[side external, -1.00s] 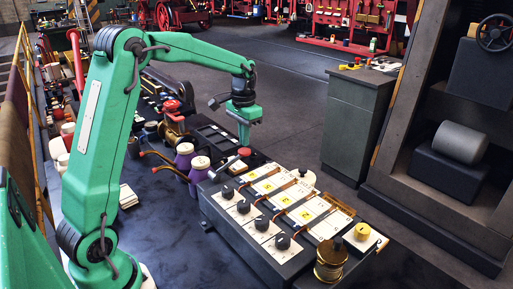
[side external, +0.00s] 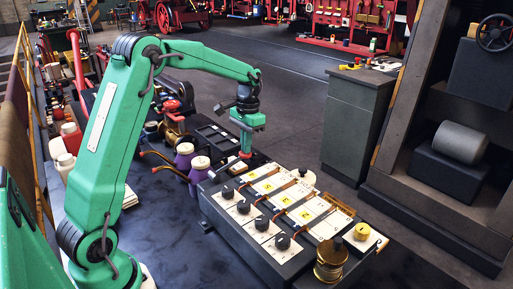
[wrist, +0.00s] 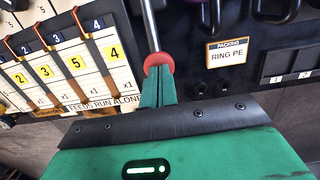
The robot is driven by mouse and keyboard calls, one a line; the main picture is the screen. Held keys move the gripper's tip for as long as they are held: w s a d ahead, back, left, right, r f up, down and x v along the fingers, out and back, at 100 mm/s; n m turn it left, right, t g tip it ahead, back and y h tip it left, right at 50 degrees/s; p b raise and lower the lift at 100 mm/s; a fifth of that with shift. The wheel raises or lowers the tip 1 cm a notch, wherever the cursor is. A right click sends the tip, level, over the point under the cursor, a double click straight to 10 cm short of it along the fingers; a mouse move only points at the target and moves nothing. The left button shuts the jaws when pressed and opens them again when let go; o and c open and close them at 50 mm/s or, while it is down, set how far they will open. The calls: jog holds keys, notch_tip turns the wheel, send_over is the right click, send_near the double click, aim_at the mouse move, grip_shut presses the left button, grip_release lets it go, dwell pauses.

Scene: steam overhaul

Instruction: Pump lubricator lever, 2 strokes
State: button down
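The lubricator lever is a grey rod with a red ball knob (wrist: 158,62). In the wrist view the rod runs up from the knob to the top edge. My gripper (wrist: 160,80) has its two green fingers together, with the tips overlapping the knob. I cannot see a finger on each side of it. In the side view my gripper (side external: 245,150) points down over the lever's end, at the back left of the grey lubricator box (side external: 240,240). The knob (side external: 245,155) shows just under the fingertips there.
The box carries black dials (side external: 282,242) and numbered cards (side external: 304,213). A brass cup (side external: 331,262) stands at its front right. Purple containers (side external: 184,160) with pale lids stand left of the lever. A PACKING label (wrist: 226,52) is right of the knob in the wrist view.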

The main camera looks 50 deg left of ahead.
aim_at(250, 154)
jog(key=shift+w+f+g+h, duration=0.2)
jog(key=shift+f+g, duration=0.2)
jog(key=shift+f, duration=0.15)
jog(key=shift+w+f+g+h, duration=0.1)
jog(key=shift+w+f+g, duration=0.1)
jog(key=shift+f+g, duration=0.3)
jog(key=shift+w+d+f, duration=0.1)
jog(key=shift+w+f, duration=0.15)
jog(key=shift+f, duration=0.8)
jog(key=shift+r, duration=0.1)
jog(key=w+d+v, duration=0.1)
jog(key=v, duration=1.3)
jog(key=shift+w, duration=0.25)
